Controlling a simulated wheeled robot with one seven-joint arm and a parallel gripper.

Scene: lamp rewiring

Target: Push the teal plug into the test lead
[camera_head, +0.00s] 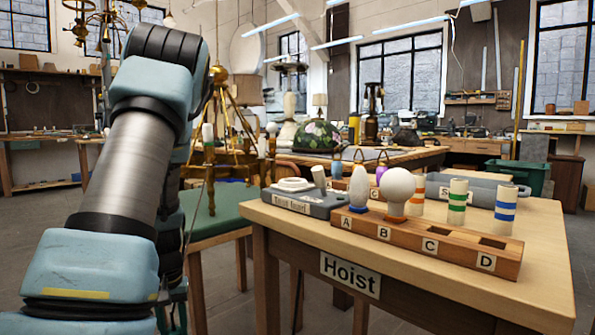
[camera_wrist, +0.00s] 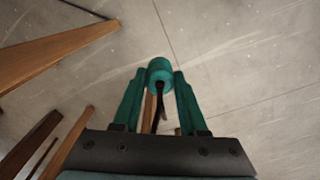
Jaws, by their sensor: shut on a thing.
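In the wrist view my gripper (camera_wrist: 160,78) has its two teal fingers shut on a teal plug (camera_wrist: 159,70). The plug is round-ended, and a dark cord hangs from it between the fingers. The plug is held in the air above the floor. In the head view the gripper is mostly hidden behind my arm at the lower left. I cannot clearly make out the test lead's socket in either view. A grey box (camera_head: 325,208) with a label that begins "Test" sits on the Hoist table's left end.
The Hoist table (camera_head: 400,290) holds a wooden rack (camera_head: 400,236) marked A to D, with bulbs in it and striped cylinders behind. A green-topped stool or bench (camera_head: 215,215) stands left of it. Wooden legs (camera_wrist: 50,55) show at the left of the wrist view; bare floor lies right.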

